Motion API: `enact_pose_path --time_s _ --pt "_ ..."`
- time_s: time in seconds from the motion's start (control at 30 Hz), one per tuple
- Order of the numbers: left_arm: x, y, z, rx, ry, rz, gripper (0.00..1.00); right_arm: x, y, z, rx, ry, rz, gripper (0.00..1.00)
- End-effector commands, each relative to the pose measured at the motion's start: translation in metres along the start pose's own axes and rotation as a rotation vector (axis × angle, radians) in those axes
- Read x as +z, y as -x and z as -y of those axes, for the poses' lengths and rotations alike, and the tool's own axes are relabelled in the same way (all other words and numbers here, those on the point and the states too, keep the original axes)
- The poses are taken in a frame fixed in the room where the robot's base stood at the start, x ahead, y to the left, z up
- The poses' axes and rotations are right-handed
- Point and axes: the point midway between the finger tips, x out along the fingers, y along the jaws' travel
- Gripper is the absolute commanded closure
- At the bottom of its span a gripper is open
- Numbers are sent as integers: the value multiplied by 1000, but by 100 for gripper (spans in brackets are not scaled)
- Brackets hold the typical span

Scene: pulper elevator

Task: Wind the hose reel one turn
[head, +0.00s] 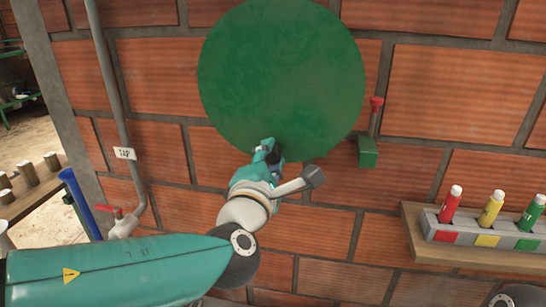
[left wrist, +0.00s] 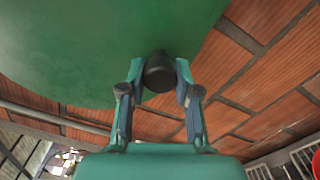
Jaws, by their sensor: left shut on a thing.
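The hose reel (head: 282,75) shows as a large green disc on the brick wall in the head view. It also fills the upper left of the left wrist view (left wrist: 90,50). A dark, round crank knob (left wrist: 159,72) stands out from the disc near its lower edge. My left gripper (head: 268,153) is at the bottom of the disc. In the left wrist view, its fingers (left wrist: 158,85) are shut on the knob, one on each side. The hose itself is not visible. My right gripper is out of view.
A green bracket with a red-topped lever (head: 368,150) sits right of the reel. A shelf (head: 412,232) holds red, yellow and green bottles farther right. A pipe (head: 110,75) with a tag and red-handled tap (head: 122,222) runs down the left wall. A blue tube (head: 80,200) stands beside it.

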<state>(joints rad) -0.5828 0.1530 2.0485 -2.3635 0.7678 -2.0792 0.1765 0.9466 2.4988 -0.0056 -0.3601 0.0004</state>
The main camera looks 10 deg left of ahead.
Motion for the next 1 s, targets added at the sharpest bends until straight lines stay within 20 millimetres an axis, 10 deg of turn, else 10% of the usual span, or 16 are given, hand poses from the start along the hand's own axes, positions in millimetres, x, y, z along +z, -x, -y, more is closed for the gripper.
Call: enact_pose_path --time_s 0.17,0.2,0.37,0.77,1.0 --pt "-1 -1 3 -7 6 -4 100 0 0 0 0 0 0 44" --pt "-1 -1 4 -7 6 -4 67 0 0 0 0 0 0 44" --pt "0 -1 3 -6 6 -2 43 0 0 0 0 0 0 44" --pt "2 4 2 -3 5 3 43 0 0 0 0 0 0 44" --pt "3 40 2 -4 7 7 43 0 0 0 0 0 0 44"
